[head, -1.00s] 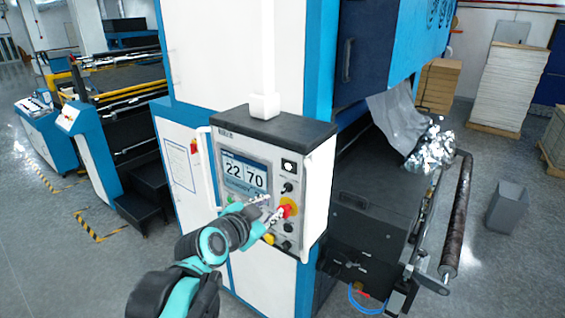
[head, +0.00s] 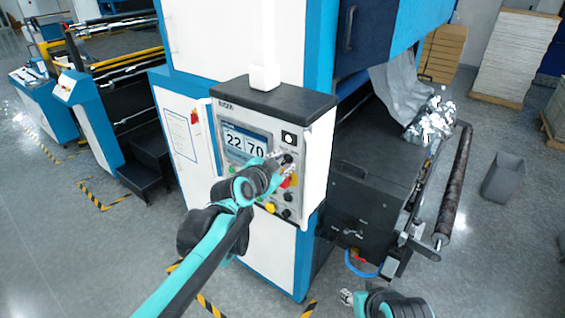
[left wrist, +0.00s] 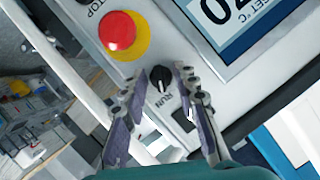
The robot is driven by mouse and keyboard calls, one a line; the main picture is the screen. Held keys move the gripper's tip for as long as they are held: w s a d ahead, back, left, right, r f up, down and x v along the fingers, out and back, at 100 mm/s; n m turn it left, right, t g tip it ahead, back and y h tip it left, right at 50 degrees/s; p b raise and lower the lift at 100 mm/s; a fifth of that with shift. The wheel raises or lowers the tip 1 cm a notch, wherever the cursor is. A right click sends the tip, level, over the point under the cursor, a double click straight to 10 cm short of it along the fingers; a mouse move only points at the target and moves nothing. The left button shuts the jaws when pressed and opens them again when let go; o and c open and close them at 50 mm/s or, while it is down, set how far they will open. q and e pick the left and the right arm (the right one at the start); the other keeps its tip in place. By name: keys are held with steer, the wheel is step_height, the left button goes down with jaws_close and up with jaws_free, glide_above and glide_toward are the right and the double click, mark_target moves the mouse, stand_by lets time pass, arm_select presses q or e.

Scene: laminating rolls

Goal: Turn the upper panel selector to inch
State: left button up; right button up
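The control panel (head: 228,177) is on the front of the blue and white machine. The upper selector (left wrist: 160,77) is a small black knob with a pale mark; the word RUN is printed beside it in the left wrist view. My left gripper (head: 279,160) is at the panel's upper right and largely hides the knob in the head view. In the left wrist view the fingers (left wrist: 157,112) are apart, one on each side of the knob; I cannot tell if they touch it. My right gripper (head: 346,297) is low at the bottom edge, away from the panel; its opening is unclear.
A red emergency stop (left wrist: 119,32) on a yellow ring sits close to the selector. The display (head: 245,145) reads 22 and 70. More knobs and a yellow button (head: 270,207) are lower on the panel. A white handle rail runs along the panel's left side.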

arm_select(q)
jaws_close()
steer(key=n+g+h, duration=0.1)
steer(key=n+b, duration=0.1)
steer(key=n, duration=0.1)
steer(key=shift+w+a+n+g+h+b, duration=0.1)
steer(key=shift+a+n+g+h+b, duration=0.05)
steer(key=shift+n+g+h+b, duration=0.2)
steer(key=shift+a+n+g+h+b, duration=0.1)
steer(key=shift+n+g+h+b, duration=0.5)
steer(key=shift+n+h, duration=0.4)
steer(key=shift+n+g+h+b, duration=0.25)
steer(key=shift+n+h+b, duration=0.35)
steer(key=shift+n, duration=0.55)
